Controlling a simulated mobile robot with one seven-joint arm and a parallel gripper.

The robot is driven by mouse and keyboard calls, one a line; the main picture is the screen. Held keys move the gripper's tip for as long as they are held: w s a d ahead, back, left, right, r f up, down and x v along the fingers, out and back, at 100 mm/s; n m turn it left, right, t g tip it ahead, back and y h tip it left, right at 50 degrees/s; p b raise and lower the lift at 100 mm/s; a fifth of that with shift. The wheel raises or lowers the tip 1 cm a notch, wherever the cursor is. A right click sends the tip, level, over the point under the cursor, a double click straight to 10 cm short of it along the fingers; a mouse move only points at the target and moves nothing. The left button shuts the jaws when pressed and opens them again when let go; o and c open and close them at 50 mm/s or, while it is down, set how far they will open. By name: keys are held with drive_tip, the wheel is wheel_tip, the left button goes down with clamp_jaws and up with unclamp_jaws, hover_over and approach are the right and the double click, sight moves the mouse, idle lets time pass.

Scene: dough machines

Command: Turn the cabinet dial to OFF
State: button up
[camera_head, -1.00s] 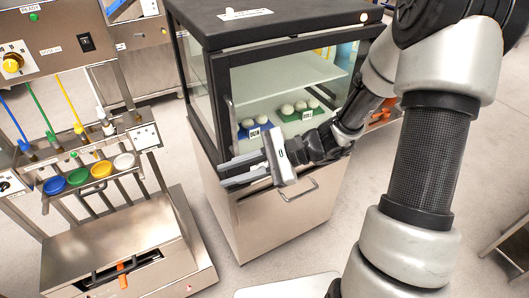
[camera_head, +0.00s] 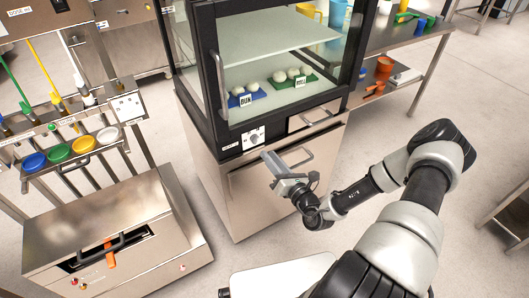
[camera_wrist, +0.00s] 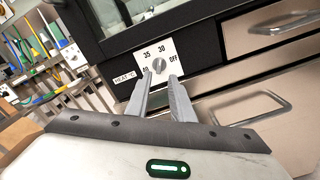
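The cabinet dial (camera_head: 254,137) is a small grey knob on a white plate on the black strip below the cabinet's glass door. In the wrist view the dial (camera_wrist: 159,65) shows up close, with the marks 40, 35, 30 and OFF around it; OFF is on the right. I cannot tell exactly which mark the knob points to. My gripper (camera_head: 284,160) is in front of the strip, a little below and right of the dial in the head view. In the wrist view my gripper (camera_wrist: 161,80) has its two fingers apart, with the knob just beyond and between their tips.
The glass cabinet (camera_head: 238,180) holds dough balls on a blue tray (camera_head: 248,98) and a green tray (camera_head: 298,83). A drawer handle (camera_wrist: 265,108) sits right of the dial. Open floor lies right.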

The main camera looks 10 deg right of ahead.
sight(257, 140)
drive_tip(key=b+x, duration=0.2)
drive_tip(key=x, duration=0.5)
drive_tip(key=shift+r+b, duration=0.1)
drive_tip(key=shift+b, duration=0.25)
drive_tip(key=shift+w+a, duration=0.1)
drive_tip(key=shift+w, duration=0.05)
